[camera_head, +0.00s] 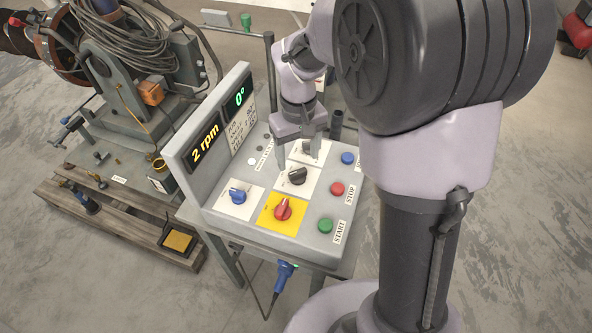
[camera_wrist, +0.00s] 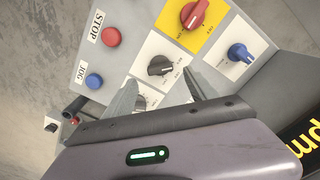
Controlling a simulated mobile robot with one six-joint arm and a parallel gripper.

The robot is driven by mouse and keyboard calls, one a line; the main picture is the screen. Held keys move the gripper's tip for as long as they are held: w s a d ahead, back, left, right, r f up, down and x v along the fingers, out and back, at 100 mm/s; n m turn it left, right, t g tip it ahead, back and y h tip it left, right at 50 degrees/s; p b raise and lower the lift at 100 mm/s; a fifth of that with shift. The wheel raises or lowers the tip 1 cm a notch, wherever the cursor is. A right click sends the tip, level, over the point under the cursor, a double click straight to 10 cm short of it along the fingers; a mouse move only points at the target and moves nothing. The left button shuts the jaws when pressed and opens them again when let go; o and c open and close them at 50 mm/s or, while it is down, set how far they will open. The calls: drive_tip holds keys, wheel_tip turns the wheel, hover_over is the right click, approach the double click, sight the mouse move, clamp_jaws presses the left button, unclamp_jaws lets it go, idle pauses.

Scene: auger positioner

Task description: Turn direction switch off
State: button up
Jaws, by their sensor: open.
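The grey control panel (camera_head: 243,232) carries several rotary switches on plates. One black knob (camera_head: 297,176) sits on a white plate in the middle; it also shows in the wrist view (camera_wrist: 159,66), just beyond the fingertips. A second dark knob (camera_head: 309,150) is farther back, partly hidden by my gripper; part of it shows between the fingers in the wrist view (camera_wrist: 140,102).
A red knob on a yellow plate (camera_head: 283,210) and a blue knob (camera_head: 237,196) are nearby. Blue, red (camera_head: 337,188) and green (camera_head: 325,226) buttons line the right side. An upright display (camera_head: 206,142) reading "2 rpm" and "0°" stands at the left edge.

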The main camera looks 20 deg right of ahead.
sight(298, 171)
wheel_tip(298, 171, down, 6)
drive_tip(key=shift+r+b, duration=0.25)
drive_tip(key=shift+b, duration=0.6)
